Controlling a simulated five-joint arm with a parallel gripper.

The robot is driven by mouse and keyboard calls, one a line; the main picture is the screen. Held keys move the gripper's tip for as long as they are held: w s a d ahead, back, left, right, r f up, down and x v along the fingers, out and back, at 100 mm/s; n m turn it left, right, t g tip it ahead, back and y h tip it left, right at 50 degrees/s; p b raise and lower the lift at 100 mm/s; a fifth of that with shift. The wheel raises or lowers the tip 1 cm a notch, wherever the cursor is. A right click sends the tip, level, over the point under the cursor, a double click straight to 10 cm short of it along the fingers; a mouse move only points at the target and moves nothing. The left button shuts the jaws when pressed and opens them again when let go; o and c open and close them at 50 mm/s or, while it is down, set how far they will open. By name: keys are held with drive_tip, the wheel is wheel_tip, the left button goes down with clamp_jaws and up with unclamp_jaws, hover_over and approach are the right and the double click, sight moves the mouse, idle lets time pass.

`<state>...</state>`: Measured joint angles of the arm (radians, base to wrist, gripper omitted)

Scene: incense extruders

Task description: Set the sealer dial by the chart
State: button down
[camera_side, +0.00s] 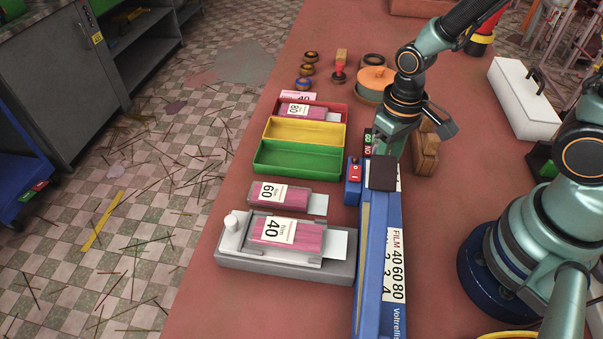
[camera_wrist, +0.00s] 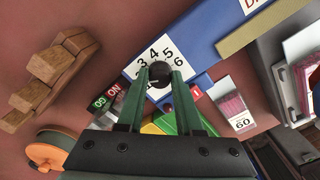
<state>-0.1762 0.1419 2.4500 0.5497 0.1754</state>
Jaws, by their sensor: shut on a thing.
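The long blue sealer (camera_side: 370,270) lies along the table, with a white chart (camera_side: 394,265) reading FILM 40 60 80 above 2, 3, 4. Its dial has a white numbered face (camera_wrist: 153,52), with 3, 4, 5 and 6 readable in the wrist view. My gripper (camera_wrist: 160,76) is shut on the round black dial knob (camera_wrist: 160,69), one finger on each side. The knob's pointer is too small to read. A pink pack marked 40 mm (camera_side: 287,232) lies in the grey holder (camera_side: 285,265) left of the sealer.
A pack marked 60 (camera_side: 280,195) lies behind the holder. Green (camera_side: 295,158), yellow (camera_side: 305,132) and red (camera_side: 335,108) trays stand farther back; the red one holds a pack marked 80. A red switch (camera_side: 355,172) and wooden blocks (camera_side: 426,150) flank the dial end.

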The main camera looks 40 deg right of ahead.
drive_tip(key=c, duration=0.6)
unclamp_jaws()
drive_tip(key=shift+o, duration=0.2)
drive_tip(key=shift+r, duration=0.1)
wheel_tip(320, 180, up, 12)
drive_tip(key=shift+r, duration=0.1)
drive_tip(key=w+d+r+t, duration=0.1)
drive_tip(key=d+r+t, duration=0.4)
drive_tip(key=r, duration=0.2)
drive_tip(key=shift+t, duration=0.3)
